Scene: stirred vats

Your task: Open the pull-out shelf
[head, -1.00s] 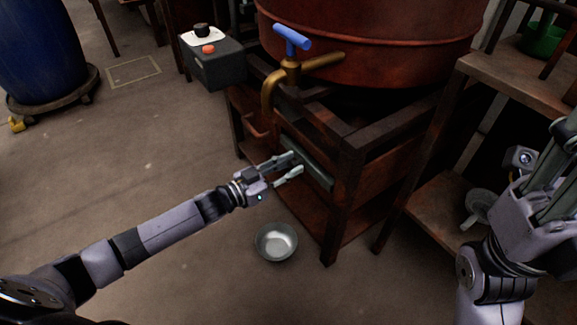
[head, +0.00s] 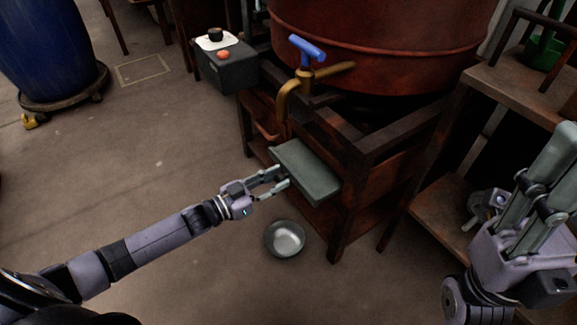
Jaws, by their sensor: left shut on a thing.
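The pull-out shelf (head: 308,170) is a grey-green flat board. It stands part way out of the front of the dark rusty stand (head: 372,150), below the brass tap. My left gripper (head: 283,178) is shut on the shelf's front edge, near its left end. The fingertips partly cover that edge. My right gripper (head: 535,185) is at the right of the head view, away from the shelf, with its fingers pointing up. Its fingertips overlap in the view, so I cannot tell whether it is open.
A metal bowl (head: 285,239) sits on the floor below the shelf. A brass tap with a blue handle (head: 306,49) hangs above it, on the red vat (head: 365,40). A grey control box (head: 226,66) is at upper left. A wooden rack (head: 515,88) stands right.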

